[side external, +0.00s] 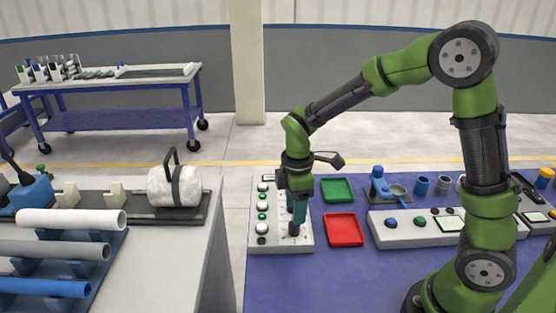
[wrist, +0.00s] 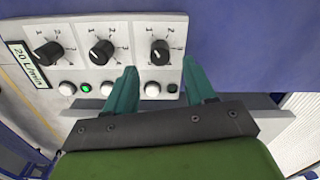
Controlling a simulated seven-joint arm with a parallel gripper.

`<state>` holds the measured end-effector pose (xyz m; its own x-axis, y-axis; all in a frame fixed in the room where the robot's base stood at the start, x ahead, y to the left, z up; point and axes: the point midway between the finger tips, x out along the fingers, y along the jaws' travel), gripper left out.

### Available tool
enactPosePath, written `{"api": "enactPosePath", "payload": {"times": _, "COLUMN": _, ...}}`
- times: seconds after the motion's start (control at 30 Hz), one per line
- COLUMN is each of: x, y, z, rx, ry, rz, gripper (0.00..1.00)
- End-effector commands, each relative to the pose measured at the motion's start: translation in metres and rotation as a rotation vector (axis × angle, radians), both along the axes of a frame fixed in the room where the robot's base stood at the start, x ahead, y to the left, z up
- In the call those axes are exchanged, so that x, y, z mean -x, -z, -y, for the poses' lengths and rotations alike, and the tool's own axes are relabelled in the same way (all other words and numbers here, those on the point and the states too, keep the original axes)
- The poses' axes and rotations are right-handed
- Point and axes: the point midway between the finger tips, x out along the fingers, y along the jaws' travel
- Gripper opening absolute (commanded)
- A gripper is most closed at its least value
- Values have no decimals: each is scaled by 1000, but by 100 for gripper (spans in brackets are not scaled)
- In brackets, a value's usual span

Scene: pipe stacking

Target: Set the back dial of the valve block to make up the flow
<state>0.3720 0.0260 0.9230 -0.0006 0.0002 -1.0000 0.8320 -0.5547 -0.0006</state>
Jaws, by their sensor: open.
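The valve block (side external: 256,241) is a pale panel on the blue table, with my gripper (side external: 296,222) pointing down over its near end. The wrist view shows three black dials with numbered scales: a left dial (wrist: 47,52), a middle dial (wrist: 101,52) and a right dial (wrist: 160,52). A label (wrist: 30,63) reading 20 L/min is beside the left dial. My gripper (wrist: 159,67) is open, its teal fingertips on either side of the right dial in the picture; I cannot tell if they touch it.
White and green buttons (wrist: 86,87) line the block below the dials. A green tray (side external: 337,189) and a red tray (side external: 344,230) lie just right of the block. A grey bench with pipes (side external: 70,220) stands left, across a gap.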

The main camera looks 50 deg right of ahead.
Motion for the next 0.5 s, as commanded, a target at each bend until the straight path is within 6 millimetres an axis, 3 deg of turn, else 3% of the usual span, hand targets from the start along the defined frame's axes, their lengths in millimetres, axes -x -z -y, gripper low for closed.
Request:
{"api": "enactPosePath", "payload": {"times": 0.2, "x": 1, "y": 40, "z": 0, "rx": 1, "ry": 0, "rz": -4, "gripper": 55}}
{"api": "enactPosePath", "payload": {"times": 0.5, "x": 0, "y": 59, "z": 0, "rx": 0, "ry": 1, "rz": 0, "gripper": 55}}
